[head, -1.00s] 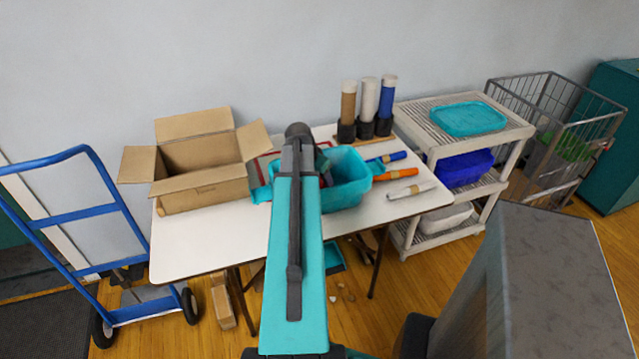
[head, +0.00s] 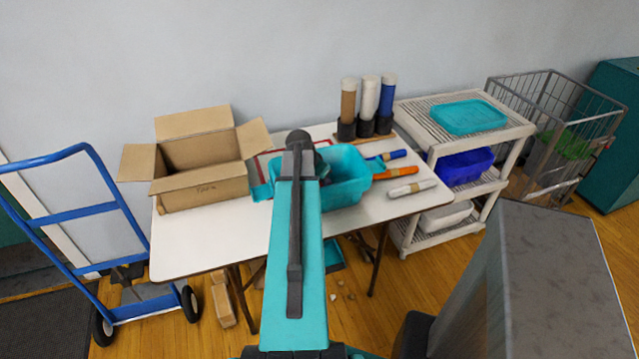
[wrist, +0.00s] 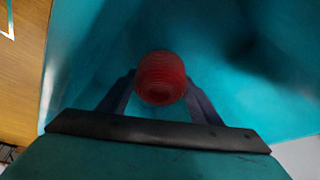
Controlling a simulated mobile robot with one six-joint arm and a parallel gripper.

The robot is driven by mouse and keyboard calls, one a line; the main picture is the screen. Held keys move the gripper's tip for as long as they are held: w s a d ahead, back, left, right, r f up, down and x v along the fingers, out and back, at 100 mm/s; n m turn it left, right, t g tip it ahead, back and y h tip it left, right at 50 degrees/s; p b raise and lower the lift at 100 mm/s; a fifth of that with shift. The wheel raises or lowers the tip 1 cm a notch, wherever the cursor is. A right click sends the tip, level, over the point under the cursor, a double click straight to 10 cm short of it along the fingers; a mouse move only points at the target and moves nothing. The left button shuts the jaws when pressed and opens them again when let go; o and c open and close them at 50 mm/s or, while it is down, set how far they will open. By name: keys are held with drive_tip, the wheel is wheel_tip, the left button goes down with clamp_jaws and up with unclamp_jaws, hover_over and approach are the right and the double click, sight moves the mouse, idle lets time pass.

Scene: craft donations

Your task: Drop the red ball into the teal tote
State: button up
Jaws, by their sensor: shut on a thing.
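The red ball (wrist: 161,78) sits between the two fingers of my gripper (wrist: 160,88) in the wrist view, and the gripper is shut on it. Teal walls of the tote surround the ball in that view. In the head view the teal tote (head: 350,178) stands on the white table, with my arm in front of its left part. My gripper is down at the tote's opening there, mostly hidden behind my arm. The ball is hidden in the head view. I cannot tell whether it touches the tote's bottom.
An open cardboard box (head: 205,188) stands left of the tote on the table (head: 215,240). Several rolls lie right of the tote, and upright tubes (head: 368,100) stand behind it. A white shelf cart (head: 515,130) and a blue hand truck (head: 60,210) flank the table.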

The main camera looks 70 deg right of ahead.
drive_tip(key=shift+f, duration=0.2)
drive_tip(key=o, duration=1.1)
drive_tip(key=shift+r, duration=0.1)
drive_tip(key=shift+r+p, duration=0.45)
drive_tip(key=shift+r, duration=0.25)
drive_tip(key=shift+b+v, duration=1.05)
drive_tip(key=shift+v, duration=4.75)
drive_tip(key=shift+w+a, duration=0.1)
drive_tip(key=shift+a, duration=0.05)
